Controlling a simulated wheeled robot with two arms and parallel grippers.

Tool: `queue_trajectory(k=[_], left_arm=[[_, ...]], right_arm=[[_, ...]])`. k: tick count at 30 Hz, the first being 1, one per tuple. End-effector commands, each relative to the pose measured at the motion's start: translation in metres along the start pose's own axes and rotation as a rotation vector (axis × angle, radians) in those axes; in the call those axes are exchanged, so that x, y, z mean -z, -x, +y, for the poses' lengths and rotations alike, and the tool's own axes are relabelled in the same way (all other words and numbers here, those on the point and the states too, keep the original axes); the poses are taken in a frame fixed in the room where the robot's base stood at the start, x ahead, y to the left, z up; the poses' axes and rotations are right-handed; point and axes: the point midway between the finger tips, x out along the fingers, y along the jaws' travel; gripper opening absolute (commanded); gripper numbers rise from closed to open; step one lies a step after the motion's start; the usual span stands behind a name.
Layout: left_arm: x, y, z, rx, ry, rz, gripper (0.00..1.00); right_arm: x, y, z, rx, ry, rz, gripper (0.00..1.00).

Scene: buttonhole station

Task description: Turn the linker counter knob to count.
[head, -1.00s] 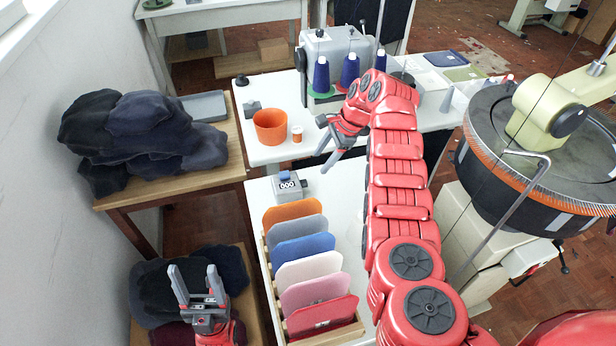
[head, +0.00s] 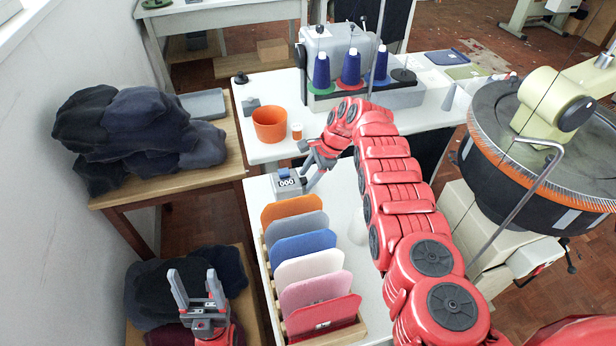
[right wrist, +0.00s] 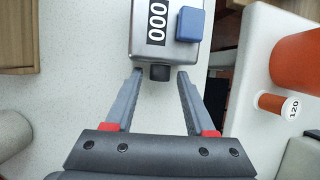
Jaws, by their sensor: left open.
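The linker counter is a small grey box (head: 288,187) on the white table, behind the row of coloured panels. In the right wrist view the counter (right wrist: 140,45) shows a display reading 000 and a blue button (right wrist: 190,24). Its dark knob (right wrist: 160,73) sticks out of the side facing my right gripper. My right gripper (right wrist: 159,78) is open, its fingertips on either side of the knob with gaps, not closed on it. It also shows beside the counter in the head view (head: 307,170). My left gripper (head: 192,276) is open and empty at the lower left.
A wooden rack of coloured panels (head: 308,266) stands in front of the counter. A pale cone (head: 358,228) stands right of the rack. Dark fabric piles (head: 140,135) lie at left.

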Motion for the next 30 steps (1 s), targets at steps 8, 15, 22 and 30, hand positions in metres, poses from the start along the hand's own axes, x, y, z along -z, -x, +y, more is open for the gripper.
queue_trajectory(k=[8, 15, 22, 30], left_arm=[[0.000, 0.000, 0.000, 0.000, 0.000, 0.000, 0.62], [0.000, -0.003, 0.000, 0.000, 0.000, 0.000, 0.62], [0.008, -0.047, -0.002, 0.000, 0.000, 0.000, 0.62], [0.018, -0.106, -0.005, 0.000, 0.000, 0.000, 0.62]], right_arm=[[0.000, 0.000, 0.000, 0.000, 0.000, 0.000, 0.02], [-0.001, 0.001, 0.000, 0.001, 0.001, -0.001, 0.00], [-0.006, 0.008, -0.002, 0.034, 0.018, -0.010, 0.00], [-0.007, 0.009, -0.001, 0.109, 0.048, -0.008, 0.00]])
